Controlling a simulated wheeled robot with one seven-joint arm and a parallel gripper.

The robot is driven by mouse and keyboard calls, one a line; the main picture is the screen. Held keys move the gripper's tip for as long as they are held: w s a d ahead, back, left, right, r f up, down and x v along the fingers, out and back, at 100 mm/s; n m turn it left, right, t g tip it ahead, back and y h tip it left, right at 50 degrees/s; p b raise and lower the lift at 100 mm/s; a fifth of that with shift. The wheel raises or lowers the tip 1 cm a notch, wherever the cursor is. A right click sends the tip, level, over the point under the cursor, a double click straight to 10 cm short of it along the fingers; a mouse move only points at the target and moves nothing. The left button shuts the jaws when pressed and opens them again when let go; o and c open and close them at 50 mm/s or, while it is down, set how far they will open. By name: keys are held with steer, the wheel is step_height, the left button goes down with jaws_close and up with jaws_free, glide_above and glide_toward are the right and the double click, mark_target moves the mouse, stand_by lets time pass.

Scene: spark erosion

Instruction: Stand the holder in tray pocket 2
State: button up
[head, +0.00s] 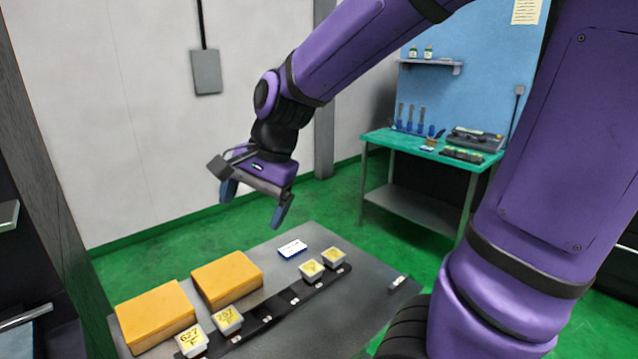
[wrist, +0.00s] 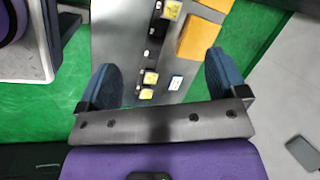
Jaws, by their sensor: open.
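The black tray (head: 272,322) is a long strip on a grey tabletop, with pockets in a row. Small holders with yellow tops stand along it: two at the near end, a holder (head: 192,340) marked 627 and a holder (head: 227,318) beside it, and two at the far end, a holder (head: 311,270) and a holder (head: 334,258). The middle pockets look empty. Pocket numbers are too small to read. My gripper (head: 255,202) is open and empty, high above the table's far-left side. In the wrist view the tray (wrist: 153,48) shows beyond the fingers (wrist: 163,78).
Two orange blocks, one nearer (head: 156,315) and one farther (head: 227,278), lie left of the tray. A white-and-blue card (head: 292,248) lies beyond them. A small metal piece (head: 397,283) is at the right. A green-topped bench (head: 420,143) stands behind, across clear floor.

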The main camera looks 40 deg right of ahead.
steer(key=s+d+r+n+t+h, duration=0.1)
steer(key=s+r+n, duration=0.2)
steer(key=s+n, duration=0.3)
steer(key=s+d+r+n+t+h, duration=0.2)
steer(key=s+r+n, duration=0.1)
steer(key=s+n, duration=0.3)
steer(key=shift+s+d+r, duration=0.2)
steer(key=shift+d+r, duration=0.05)
steer(key=shift+r, duration=0.1)
steer(key=shift+c, duration=0.2)
stand_by(0.5)
